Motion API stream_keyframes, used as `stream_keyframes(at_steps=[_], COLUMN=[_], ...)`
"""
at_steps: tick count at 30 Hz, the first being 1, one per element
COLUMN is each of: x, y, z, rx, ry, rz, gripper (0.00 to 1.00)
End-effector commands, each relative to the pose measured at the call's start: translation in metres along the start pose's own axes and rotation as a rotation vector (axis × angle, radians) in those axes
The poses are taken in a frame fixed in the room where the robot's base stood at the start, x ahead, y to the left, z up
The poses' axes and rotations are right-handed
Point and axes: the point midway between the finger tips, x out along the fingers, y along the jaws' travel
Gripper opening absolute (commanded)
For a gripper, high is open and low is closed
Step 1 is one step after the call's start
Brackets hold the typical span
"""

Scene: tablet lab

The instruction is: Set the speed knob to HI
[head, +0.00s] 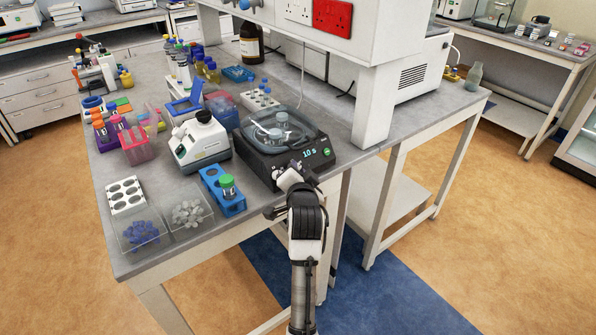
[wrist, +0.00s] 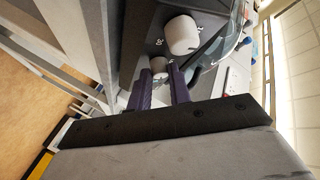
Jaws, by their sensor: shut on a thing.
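The black device (head: 262,176) with a clear round lid stands at the front right of the bench, its display reading "10 s". My gripper (head: 288,178) is at its front face and hides the knobs there in the head view. In the wrist view a smaller pale knob (wrist: 158,63) sits between the two dark fingertips of my gripper (wrist: 159,72), which are shut on it. A larger white knob (wrist: 182,34) is just beyond, with small marks around it, clear of the fingers. I cannot read a HI mark or where the held knob points.
A blue rack (head: 232,207) with a green-capped tube stands left of the device. Clear trays of blue caps (head: 142,232) and white caps (head: 187,214) lie at the front left. The floor right of my arm is free.

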Motion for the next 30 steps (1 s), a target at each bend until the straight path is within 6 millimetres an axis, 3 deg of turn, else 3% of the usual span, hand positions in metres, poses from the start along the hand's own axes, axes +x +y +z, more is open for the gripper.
stream_keyframes(at_steps=[1, 6, 17, 23, 30], x=[0.000, 0.000, -0.004, -0.034, -0.091], y=[0.000, 0.000, 0.001, 0.002, 0.002], z=[0.000, 0.000, 0.001, 0.002, 0.002], rx=[0.001, 0.000, 0.000, 0.000, 0.000], ry=[0.000, -0.001, 0.000, 0.001, 0.001], rz=[-0.001, -0.001, -0.001, -0.002, -0.002], gripper=[0.21, 0.41, 0.41, 0.41, 0.41])
